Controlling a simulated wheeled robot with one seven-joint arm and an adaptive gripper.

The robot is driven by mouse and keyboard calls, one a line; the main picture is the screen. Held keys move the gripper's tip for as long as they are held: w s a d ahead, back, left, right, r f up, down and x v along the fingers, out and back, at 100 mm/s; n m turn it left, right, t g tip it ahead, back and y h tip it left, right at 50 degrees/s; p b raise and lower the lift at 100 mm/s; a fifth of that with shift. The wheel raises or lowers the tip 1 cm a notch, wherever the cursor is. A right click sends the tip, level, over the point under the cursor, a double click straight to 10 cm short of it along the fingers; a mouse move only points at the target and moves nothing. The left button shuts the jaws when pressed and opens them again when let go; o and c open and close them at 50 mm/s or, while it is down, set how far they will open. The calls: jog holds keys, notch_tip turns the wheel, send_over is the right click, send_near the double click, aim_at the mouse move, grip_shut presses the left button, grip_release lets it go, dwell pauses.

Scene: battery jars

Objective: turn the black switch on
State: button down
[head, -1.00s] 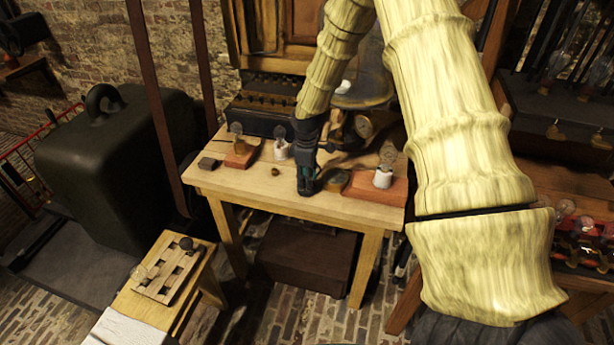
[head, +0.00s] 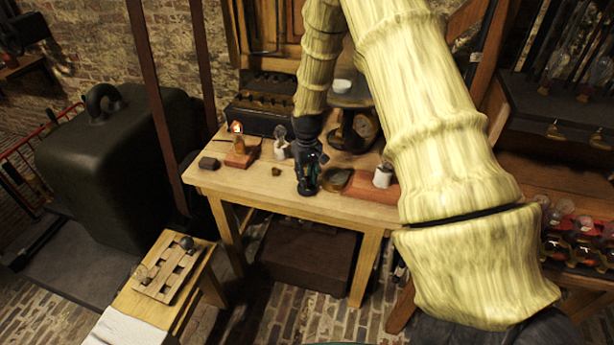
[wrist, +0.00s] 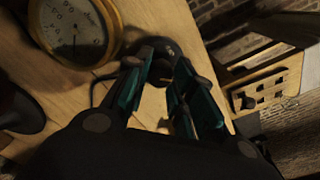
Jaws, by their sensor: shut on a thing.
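My gripper (head: 307,188) is low over the middle of the wooden table, pointing down. In the wrist view, its teal-lined fingers (wrist: 166,62) are shut around a small part of a dark, round-based thing, which looks like the black switch (wrist: 168,46). Its base rests on the tabletop, and the fingers hide much of it. In the head view my gripper covers the switch. A small bulb (head: 236,127) on a reddish block at the table's left glows orange.
A second bulb in a white holder (head: 281,150) stands left of my gripper. A reddish board with a white socket (head: 382,177) lies to the right, partly behind my arm. A dial gauge (wrist: 75,30) is close by.

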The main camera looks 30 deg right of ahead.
aim_at(308, 178)
jog(key=shift+w+d+r+m, duration=0.2)
jog(key=shift+w+m, duration=0.1)
jog(key=shift+m, duration=0.3)
jog(key=c, duration=1.4)
grip_release()
jog(key=shift+o, duration=1.1)
jog(key=shift+f, duration=0.1)
jog(key=shift+s+a, duration=0.1)
notch_tip(308, 178, up, 12)
jog(key=shift+s+f, duration=0.1)
